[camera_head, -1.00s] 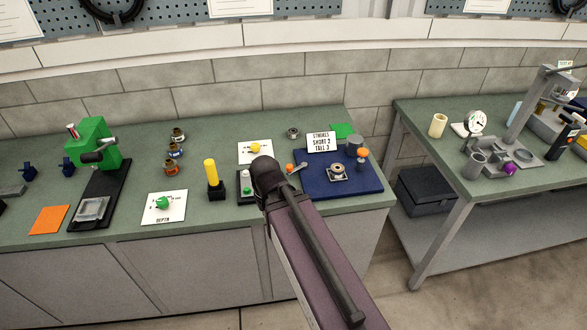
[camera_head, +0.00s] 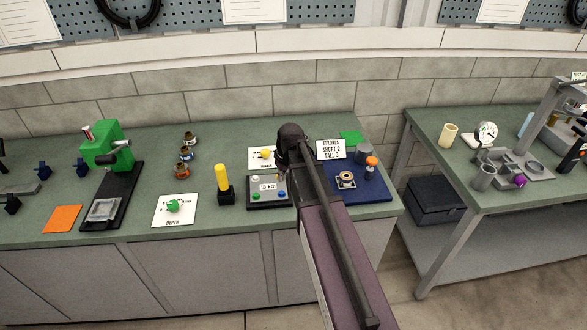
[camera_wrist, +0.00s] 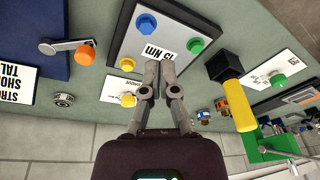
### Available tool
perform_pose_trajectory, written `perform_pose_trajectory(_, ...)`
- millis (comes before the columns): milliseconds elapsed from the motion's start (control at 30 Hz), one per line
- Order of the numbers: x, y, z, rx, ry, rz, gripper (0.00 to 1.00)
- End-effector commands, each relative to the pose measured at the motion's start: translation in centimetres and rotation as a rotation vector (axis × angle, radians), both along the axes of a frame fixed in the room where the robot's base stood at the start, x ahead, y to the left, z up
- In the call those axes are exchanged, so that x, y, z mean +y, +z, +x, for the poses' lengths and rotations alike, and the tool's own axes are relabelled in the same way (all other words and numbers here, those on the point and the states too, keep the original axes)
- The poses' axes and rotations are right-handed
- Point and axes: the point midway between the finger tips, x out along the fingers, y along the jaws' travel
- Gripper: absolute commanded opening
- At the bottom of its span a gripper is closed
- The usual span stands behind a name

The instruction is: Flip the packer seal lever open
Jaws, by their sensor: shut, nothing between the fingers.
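A grey lever with an orange knob (camera_wrist: 85,55) shows in the wrist view, its pivot at the corner of the blue mat (camera_wrist: 38,35). I take it for the packer seal lever. Its arm lies roughly flat, the knob end reaching off the mat toward the button panel. My own arm hides it in the head view. My gripper (camera_wrist: 160,70) is shut and empty, its fingertips over the edge of the button panel (camera_wrist: 122,40), apart from the lever and to the right of its knob in the wrist view.
In the head view, the blue mat (camera_head: 365,194) bears a spool (camera_head: 346,180) and an orange-topped post (camera_head: 371,165). A yellow-handled post (camera_head: 222,180) is left of the panel. The bench front strip is mostly clear.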

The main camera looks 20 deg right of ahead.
Motion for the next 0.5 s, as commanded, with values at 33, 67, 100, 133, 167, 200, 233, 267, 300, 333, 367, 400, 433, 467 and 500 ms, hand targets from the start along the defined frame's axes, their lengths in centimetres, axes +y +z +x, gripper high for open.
perform_pose_trajectory(33, -1.1, 0.3, 2.0, -0.017, 0.018, 0.003, 0.00)
perform_pose_trajectory(67, -1.6, 0.4, 2.9, -0.029, 0.031, 0.004, 0.00)
perform_pose_trajectory(100, -2.3, 0.6, 3.9, -0.043, 0.050, 0.006, 0.00)
perform_pose_trajectory(133, -2.8, 0.7, 4.7, -0.054, 0.064, 0.007, 0.00)
perform_pose_trajectory(167, -3.4, 0.8, 5.4, -0.065, 0.077, 0.008, 0.00)
perform_pose_trajectory(200, -4.0, 1.0, 6.3, -0.080, 0.091, 0.007, 0.00)
perform_pose_trajectory(233, -4.5, 1.1, 6.9, -0.089, 0.102, 0.007, 0.00)
perform_pose_trajectory(267, -4.9, 1.1, 7.4, -0.098, 0.115, 0.007, 0.00)
perform_pose_trajectory(300, -5.5, 1.3, 8.1, -0.109, 0.127, 0.007, 0.00)
perform_pose_trajectory(333, -5.9, 1.3, 8.6, -0.117, 0.135, 0.007, 0.00)
perform_pose_trajectory(367, -6.2, 1.4, 9.0, -0.124, 0.142, 0.006, 0.00)
perform_pose_trajectory(400, -6.6, 1.5, 9.4, -0.133, 0.152, 0.004, 0.00)
perform_pose_trajectory(433, -6.9, 1.5, 9.7, -0.137, 0.158, 0.004, 0.00)
perform_pose_trajectory(467, -7.1, 1.6, 9.9, -0.142, 0.163, 0.003, 0.00)
perform_pose_trajectory(500, -7.3, 1.6, 10.2, -0.147, 0.169, 0.003, 0.00)
